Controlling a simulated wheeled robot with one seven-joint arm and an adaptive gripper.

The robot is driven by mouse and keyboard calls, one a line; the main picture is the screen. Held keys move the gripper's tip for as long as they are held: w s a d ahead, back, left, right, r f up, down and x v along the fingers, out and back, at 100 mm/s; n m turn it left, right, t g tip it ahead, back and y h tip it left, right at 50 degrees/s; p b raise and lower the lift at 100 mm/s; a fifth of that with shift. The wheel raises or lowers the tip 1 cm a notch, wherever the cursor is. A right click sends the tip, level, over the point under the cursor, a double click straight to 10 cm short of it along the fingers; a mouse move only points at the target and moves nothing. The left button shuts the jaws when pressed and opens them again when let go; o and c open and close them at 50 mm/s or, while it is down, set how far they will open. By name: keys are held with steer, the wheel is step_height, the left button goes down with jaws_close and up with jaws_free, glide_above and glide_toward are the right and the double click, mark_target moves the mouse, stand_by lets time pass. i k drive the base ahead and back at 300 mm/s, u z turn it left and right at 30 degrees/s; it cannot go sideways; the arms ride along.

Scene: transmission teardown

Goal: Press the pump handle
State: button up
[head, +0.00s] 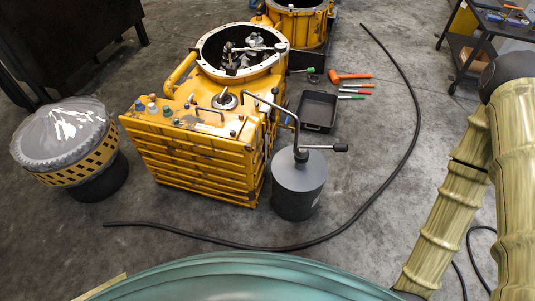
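A grey cylindrical pump (298,190) stands upright on the concrete floor, right of the yellow transmission housing (200,155). Its pump handle (325,148) is a thin horizontal bar sticking out to the right at the top, with a dark knob at its end. A bent grey pipe (294,120) rises from the pump top and slants up-left over the housing. My arm's links show at the right side, apart from the pump. My gripper is out of view.
A black hose (395,165) curves along the floor around the pump's right and front. A black tray (317,111) and orange-handled tools (350,77) lie behind the pump. A covered drum (65,145) stands at left. A cart (480,40) stands at upper right.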

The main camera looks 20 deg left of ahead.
mark_target(339, 148)
steer(key=u, duration=1.6)
steer(key=i, duration=0.65)
steer(key=z, duration=1.5)
